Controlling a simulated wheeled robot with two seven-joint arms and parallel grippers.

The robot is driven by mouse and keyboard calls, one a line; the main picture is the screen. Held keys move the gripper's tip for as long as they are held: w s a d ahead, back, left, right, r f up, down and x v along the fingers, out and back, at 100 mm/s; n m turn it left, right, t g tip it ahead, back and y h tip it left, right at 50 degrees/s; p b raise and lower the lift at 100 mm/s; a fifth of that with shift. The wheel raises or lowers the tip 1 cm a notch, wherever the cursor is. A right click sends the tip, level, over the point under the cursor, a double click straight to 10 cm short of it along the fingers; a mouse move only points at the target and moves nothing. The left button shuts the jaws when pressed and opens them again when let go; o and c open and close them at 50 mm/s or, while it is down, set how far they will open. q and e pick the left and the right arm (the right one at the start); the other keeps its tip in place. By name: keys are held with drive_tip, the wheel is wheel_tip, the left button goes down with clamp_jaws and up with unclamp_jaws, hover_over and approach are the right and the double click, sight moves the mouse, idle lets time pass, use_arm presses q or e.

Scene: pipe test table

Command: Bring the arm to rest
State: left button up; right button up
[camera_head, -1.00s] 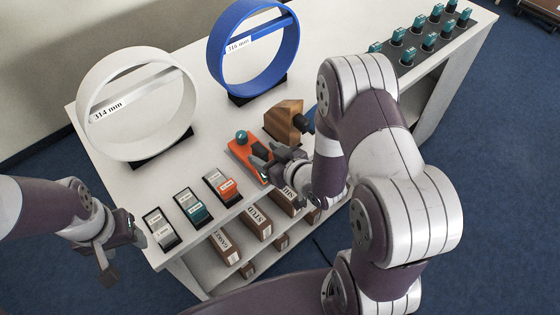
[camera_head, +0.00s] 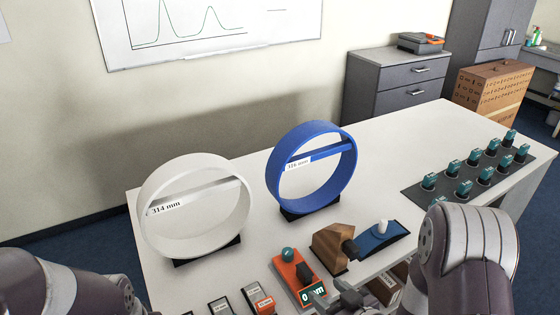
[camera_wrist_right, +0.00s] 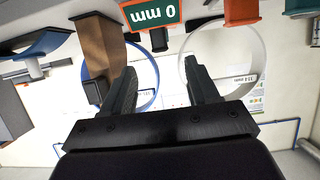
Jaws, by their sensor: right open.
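My right gripper (camera_head: 338,297) shows at the bottom edge of the head view, partly cut off, beside the front end of an orange gauge (camera_head: 290,270) with a teal knob. In the right wrist view, which looks upside down, the two dark fingers (camera_wrist_right: 163,88) are apart with nothing between them. The gauge's green "0 mm" display (camera_wrist_right: 152,12) shows beyond the fingertips. My right arm (camera_head: 468,255) fills the lower right of the head view. My left arm (camera_head: 75,290) is at the lower left; its fingers are out of frame.
On the white table stand a white ring (camera_head: 155,240) marked 314 mm and a blue ring (camera_head: 345,170). A wooden block (camera_head: 328,245) and a blue device (camera_head: 385,240) are near the gripper. A dark mat (camera_head: 425,198) holds several teal-topped pieces. Small labelled blocks (camera_head: 258,298) line the front.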

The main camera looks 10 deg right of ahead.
drive_tip(key=s+d+f+m+g+h, duration=0.3)
drive_tip(key=s+d+f+g+h, duration=0.3)
drive_tip(key=s+g, duration=0.25)
drive_tip(key=a+r+g+y, duration=0.1)
drive_tip(key=a+r+g, duration=0.1)
drive_tip(key=a+r, duration=0.3)
wheel_tip(320, 180, up, 4)
drive_tip(key=shift+w+a+r+m+g, duration=0.2)
drive_tip(key=shift+w+a+m+g, duration=0.05)
drive_tip(key=shift+a+m+g, duration=0.15)
